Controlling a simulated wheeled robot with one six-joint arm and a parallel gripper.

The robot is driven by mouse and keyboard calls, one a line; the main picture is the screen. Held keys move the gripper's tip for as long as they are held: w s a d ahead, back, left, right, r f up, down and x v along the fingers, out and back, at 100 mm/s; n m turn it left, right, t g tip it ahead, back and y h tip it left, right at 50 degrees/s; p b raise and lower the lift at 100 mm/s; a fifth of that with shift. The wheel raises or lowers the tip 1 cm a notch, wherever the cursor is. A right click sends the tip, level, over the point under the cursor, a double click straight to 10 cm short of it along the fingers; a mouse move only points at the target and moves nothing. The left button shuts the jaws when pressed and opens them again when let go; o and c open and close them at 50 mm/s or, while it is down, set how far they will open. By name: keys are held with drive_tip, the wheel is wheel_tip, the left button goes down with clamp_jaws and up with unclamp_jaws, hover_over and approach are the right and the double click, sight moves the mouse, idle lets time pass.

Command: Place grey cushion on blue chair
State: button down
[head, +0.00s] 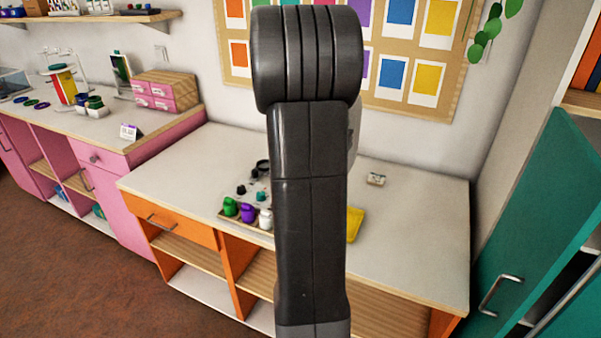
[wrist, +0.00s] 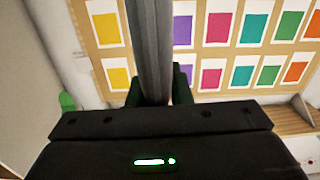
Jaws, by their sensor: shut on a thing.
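My gripper (wrist: 158,84) shows in the wrist view, with its dark fingers closed on the two sides of a long grey thing (wrist: 150,40). This thing runs up to the top edge of the picture. I cannot tell from its shape whether it is the grey cushion. In the head view my own arm hides the gripper and most of what it holds; a sliver of grey (head: 354,130) shows at the arm's right edge. I can make out no blue chair in either view.
On the white-topped orange counter (head: 410,245) are green (head: 230,207), purple (head: 247,213) and white (head: 265,219) small items, several dark pieces, a yellow item (head: 355,222) and a small box (head: 376,179). A teal cabinet door (head: 525,215) stands open at right. The counter's right side is mostly clear.

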wheel_tip(320, 180, down, 10)
drive_tip(key=shift+w, duration=0.15)
idle(0.4)
drive_tip(key=shift+r, duration=0.1)
